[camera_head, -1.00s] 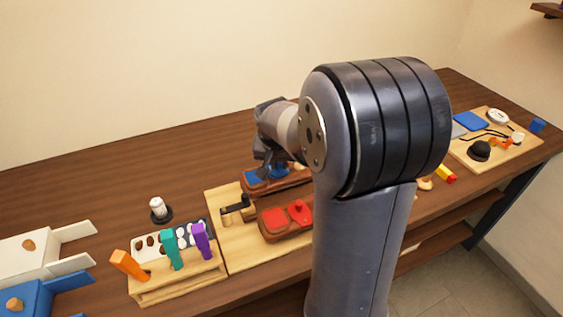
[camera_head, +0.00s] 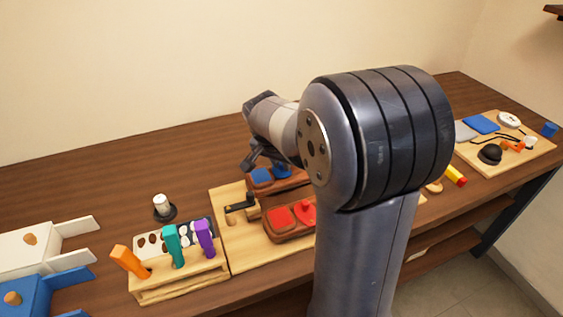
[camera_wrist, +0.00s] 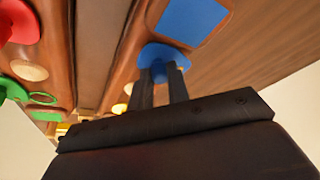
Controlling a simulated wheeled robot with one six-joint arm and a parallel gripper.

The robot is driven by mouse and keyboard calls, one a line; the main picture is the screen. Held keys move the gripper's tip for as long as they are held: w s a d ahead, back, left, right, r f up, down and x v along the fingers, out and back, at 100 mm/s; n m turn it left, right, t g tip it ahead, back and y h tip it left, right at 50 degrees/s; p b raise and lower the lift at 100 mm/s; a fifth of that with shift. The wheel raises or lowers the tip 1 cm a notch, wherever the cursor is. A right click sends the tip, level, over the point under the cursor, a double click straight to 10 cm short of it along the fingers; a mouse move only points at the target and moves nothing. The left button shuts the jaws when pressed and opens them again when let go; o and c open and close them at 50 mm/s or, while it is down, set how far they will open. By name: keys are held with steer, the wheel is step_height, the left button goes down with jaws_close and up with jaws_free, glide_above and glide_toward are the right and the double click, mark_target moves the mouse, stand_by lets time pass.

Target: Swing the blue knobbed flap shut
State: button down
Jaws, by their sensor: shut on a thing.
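In the wrist view the blue knobbed flap (camera_wrist: 163,55) is a rounded blue piece on a brown wooden block. A blue square panel (camera_wrist: 192,18) lies beside it, apart from the flap. The two dark fingers of my gripper (camera_wrist: 161,78) reach onto the flap, with blue showing between them. My gripper is shut on the flap's knob; the knob itself is mostly hidden by the fingers. In the head view the blue flap (camera_head: 283,172) and blue square (camera_head: 262,177) show behind the red pair, partly covered by my arm.
A rack (camera_head: 180,277) with coloured handles stands further left. Table behind is clear.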

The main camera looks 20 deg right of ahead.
steer(key=c, duration=1.4)
jaws_free()
steer(key=shift+o, duration=0.2)
steer(key=v, duration=1.1)
steer(key=shift+f, duration=0.2)
steer(key=x, duration=1)
steer(key=shift+w+d+f, duration=0.2)
steer(key=shift+f, duration=0.05)
